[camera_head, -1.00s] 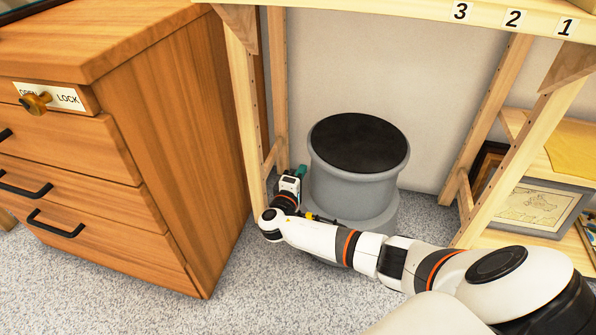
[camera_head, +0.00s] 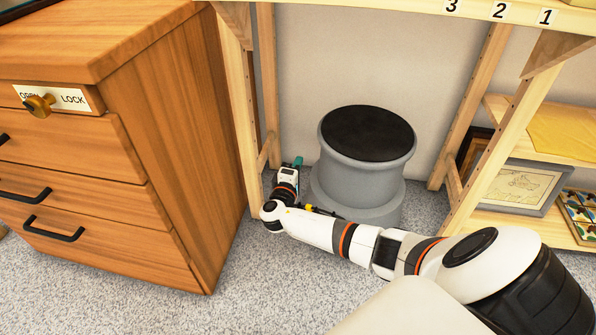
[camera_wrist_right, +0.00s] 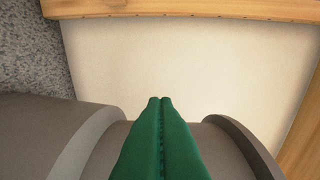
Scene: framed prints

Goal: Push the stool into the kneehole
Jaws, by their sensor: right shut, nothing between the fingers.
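The stool (camera_head: 362,172) is a grey round drum with a dark top and a wider base. It stands upright on the carpet, between the wooden legs of the bench and in front of the wall. My right gripper (camera_head: 298,163) is at the stool's left side, beside the bench's left legs. In the right wrist view its green fingers (camera_wrist_right: 161,100) are shut together with nothing between them, and grey curved surfaces of the stool (camera_wrist_right: 75,130) show close by. I cannot tell whether the gripper touches the stool. My left gripper is not in view.
A wooden drawer cabinet (camera_head: 175,150) stands at the left. The bench's left front leg (camera_head: 241,120) is close to my right wrist. At the right are the bench's right leg (camera_head: 490,150) and a shelf with a framed print (camera_head: 520,186). Carpet in front is clear.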

